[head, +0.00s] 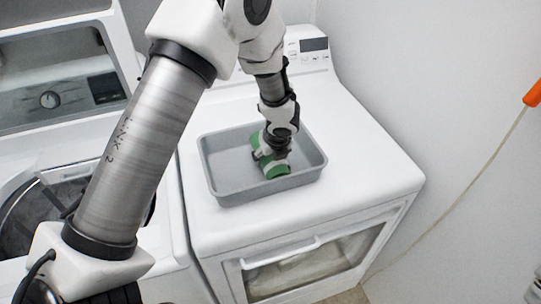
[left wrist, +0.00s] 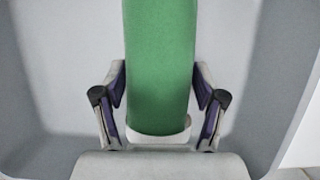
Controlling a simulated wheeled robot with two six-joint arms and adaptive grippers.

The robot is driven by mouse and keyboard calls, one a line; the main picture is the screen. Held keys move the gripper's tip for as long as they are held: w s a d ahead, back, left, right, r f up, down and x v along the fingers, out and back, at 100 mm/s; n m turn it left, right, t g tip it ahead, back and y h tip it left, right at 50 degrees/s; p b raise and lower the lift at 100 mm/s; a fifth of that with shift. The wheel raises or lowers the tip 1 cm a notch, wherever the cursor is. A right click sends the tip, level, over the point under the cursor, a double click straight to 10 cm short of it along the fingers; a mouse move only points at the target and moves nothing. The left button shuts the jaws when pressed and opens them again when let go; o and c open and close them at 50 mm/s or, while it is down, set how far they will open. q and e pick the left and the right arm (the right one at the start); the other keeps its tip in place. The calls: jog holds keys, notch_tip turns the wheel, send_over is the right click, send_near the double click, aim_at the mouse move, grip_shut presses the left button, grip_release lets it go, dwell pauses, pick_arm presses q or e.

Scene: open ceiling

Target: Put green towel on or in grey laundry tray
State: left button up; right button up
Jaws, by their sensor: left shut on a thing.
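The grey laundry tray (head: 225,198) sits on top of the white dryer on the right in the head view. My left gripper (head: 270,158) reaches down into the tray, toward its right side. It is shut on the green towel (head: 277,172), which looks like a roll. In the left wrist view, the green towel (left wrist: 160,65) stands between the two fingers of the left gripper (left wrist: 160,108), with the grey tray (left wrist: 60,75) around it. I cannot tell whether the towel touches the tray floor. My right gripper is not in view.
The white dryer top (head: 365,165) is clear to the right of the tray. A front-loading or open-drum machine (head: 60,190) stands at the left. A wall closes off the right side, with an orange object (head: 533,93) and a cord on it.

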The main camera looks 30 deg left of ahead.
pick_arm(q)
jog(key=shift+f, duration=0.2)
jog(key=o, duration=1.2)
jog(key=shift+o, duration=0.9)
jog(key=shift+w+f, duration=0.1)
jog(key=shift+w, duration=0.05)
jog(key=shift+r, duration=0.7)
jog(key=p+v, duration=0.1)
jog(key=v, duration=0.4)
jog(key=p+v, duration=0.2)
jog(key=v, duration=0.4)
jog(key=shift+s+d+r, duration=0.1)
jog(key=shift+s+d, duration=0.1)
jog(key=shift+s, duration=0.1)
jog(key=shift+w, duration=0.1)
